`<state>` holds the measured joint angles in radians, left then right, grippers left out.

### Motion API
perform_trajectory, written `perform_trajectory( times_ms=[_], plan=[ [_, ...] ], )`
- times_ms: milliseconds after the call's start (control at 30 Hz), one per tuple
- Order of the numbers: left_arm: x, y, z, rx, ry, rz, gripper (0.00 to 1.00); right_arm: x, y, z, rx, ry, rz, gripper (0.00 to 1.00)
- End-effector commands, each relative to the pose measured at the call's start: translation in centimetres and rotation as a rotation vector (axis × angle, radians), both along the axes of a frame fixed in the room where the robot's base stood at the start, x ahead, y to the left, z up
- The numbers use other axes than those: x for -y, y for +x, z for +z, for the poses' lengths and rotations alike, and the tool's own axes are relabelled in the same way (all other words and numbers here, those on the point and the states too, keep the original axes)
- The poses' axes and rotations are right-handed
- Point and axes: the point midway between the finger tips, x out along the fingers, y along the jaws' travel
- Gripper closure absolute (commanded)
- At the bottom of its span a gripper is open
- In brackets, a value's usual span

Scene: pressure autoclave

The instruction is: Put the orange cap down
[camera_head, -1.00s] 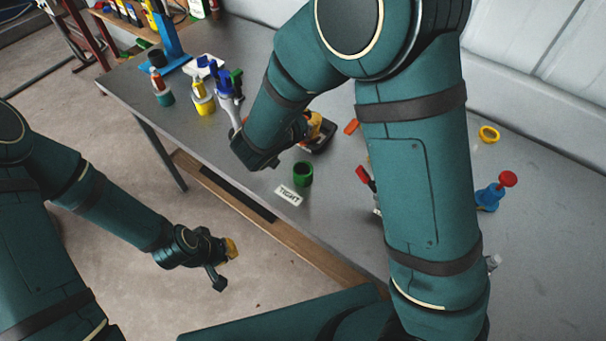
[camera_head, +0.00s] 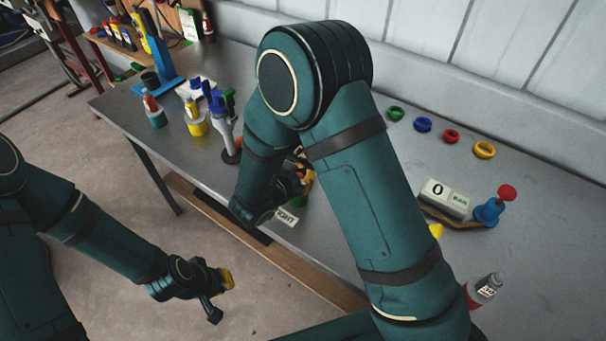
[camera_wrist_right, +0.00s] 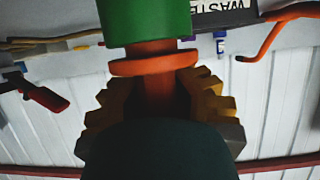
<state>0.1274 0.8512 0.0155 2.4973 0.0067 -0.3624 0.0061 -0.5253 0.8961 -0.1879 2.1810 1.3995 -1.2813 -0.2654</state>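In the right wrist view the orange cap (camera_wrist_right: 155,66) shows as a flat disc with a stem between the yellow fingers of my right gripper (camera_wrist_right: 160,98). The fingers appear closed on the stem from both sides. A green cylinder (camera_wrist_right: 145,20) lies right beyond the disc; I cannot tell whether they touch. In the head view my right gripper (camera_head: 303,178) is low over the table beside the TIGHT label (camera_head: 287,218), and my arm hides the cap. My left gripper (camera_head: 228,279) hangs off the table's front side, apart from everything; its finger opening is unclear.
The grey table (camera_head: 540,250) holds green, blue, red and yellow rings (camera_head: 484,150) along the back. A "0 BAR" display (camera_head: 445,198), a blue pump with red knob (camera_head: 490,210) and a bottle (camera_head: 484,289) stand right. Coloured containers (camera_head: 196,122) stand left.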

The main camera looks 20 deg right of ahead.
Motion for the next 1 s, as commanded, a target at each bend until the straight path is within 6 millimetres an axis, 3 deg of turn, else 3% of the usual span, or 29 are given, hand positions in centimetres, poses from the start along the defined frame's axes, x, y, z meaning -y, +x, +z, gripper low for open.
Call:
perform_trajectory(
  times_ms=[500,533,600,633,1000],
  plan=[
    [0.02,-0.12,-0.36,-0.002,0.0,-0.002,1.0,-0.04,0.02,-0.8,0.0,0.0,0.001,1.0],
    [0.02,-0.13,-0.36,-0.002,0.0,-0.002,1.0,-0.04,0.02,-0.82,0.0,0.0,0.001,0.96],
    [0.02,-0.13,-0.3,-0.002,0.0,-0.002,1.0,-0.04,0.02,-0.76,0.001,0.001,0.001,0.72],
    [0.02,-0.13,-0.3,-0.002,0.0,-0.002,1.0,-0.03,0.02,-0.75,0.001,0.001,0.001,0.66],
    [0.02,-0.07,-0.08,-0.002,0.0,-0.002,1.0,-0.02,0.02,-0.29,0.001,0.001,0.001,0.66]
  ],
)
